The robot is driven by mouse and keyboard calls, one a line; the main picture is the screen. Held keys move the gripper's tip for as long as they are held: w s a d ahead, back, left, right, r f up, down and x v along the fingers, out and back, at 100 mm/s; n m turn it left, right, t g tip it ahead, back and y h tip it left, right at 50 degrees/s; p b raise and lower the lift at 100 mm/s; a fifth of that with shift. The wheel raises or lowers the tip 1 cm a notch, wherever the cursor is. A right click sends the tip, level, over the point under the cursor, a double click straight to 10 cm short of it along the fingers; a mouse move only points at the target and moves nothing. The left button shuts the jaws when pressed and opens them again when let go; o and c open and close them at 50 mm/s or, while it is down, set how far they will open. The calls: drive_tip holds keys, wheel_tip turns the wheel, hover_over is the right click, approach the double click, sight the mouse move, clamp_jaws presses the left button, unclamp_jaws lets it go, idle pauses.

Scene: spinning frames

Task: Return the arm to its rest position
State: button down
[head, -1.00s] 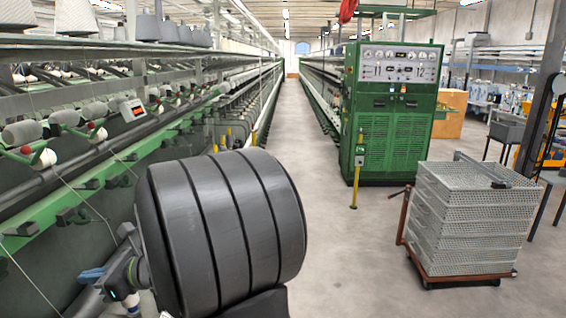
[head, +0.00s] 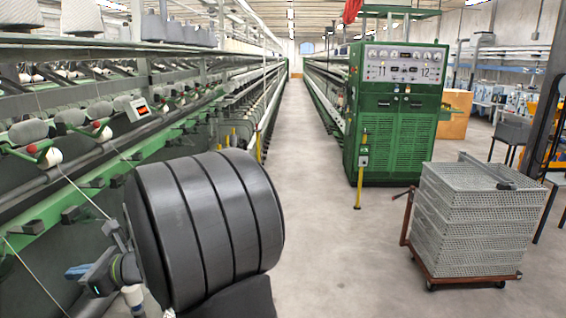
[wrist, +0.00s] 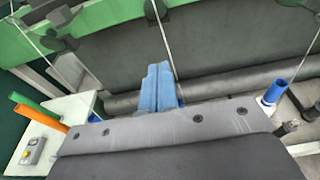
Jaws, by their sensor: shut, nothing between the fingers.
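My gripper shows at the lower left of the head view, its blue fingertips (head: 78,271) pointing left toward the spinning frame (head: 80,185). In the wrist view the two blue fingers (wrist: 158,88) lie side by side, shut, with nothing between them. They stand in front of the frame's dark grey panel (wrist: 215,45) and roller bar. A thin thread passes behind the fingertips in the wrist view. The large dark ribbed cylinder in the head view hides part of the frame and floor behind my wrist.
A stack of grey perforated crates (head: 465,225) stands on a wheeled trolley (head: 470,278) at right. A green control cabinet (head: 395,115) stands behind it, with a yellow post (head: 361,172) in front. The aisle floor (head: 330,235) between is clear.

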drive_tip(key=d, duration=0.7)
drive_tip(key=a+f, duration=0.2)
drive_tip(key=a, duration=1.4)
drive_tip(key=d+r, duration=0.2)
drive_tip(key=d, duration=1.3)
drive_tip(key=shift+d, duration=0.2)
